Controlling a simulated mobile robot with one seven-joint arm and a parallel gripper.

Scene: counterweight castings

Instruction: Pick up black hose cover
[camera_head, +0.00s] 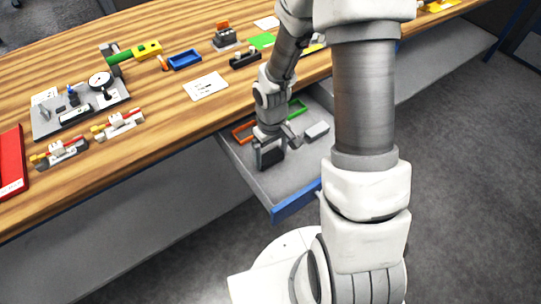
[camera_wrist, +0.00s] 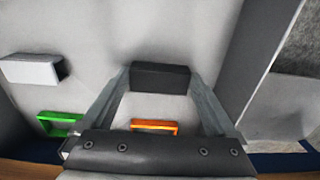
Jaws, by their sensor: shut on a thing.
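The black hose cover (camera_wrist: 161,77) is a dark block between the two fingertips of my gripper (camera_wrist: 160,76) in the wrist view. In the head view the dark block (camera_head: 270,157) shows at the end of my gripper (camera_head: 269,148), over the open drawer (camera_head: 290,181). My gripper is shut on it, with a finger on each side. I cannot tell whether the block touches the drawer floor or hangs just above it.
The drawer also holds a green frame (camera_head: 297,109), an orange frame (camera_head: 243,131) and a light grey block (camera_head: 317,131). The drawer's blue front edge (camera_head: 296,203) stands out from the wooden bench (camera_head: 160,160). The drawer's near part looks bare.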

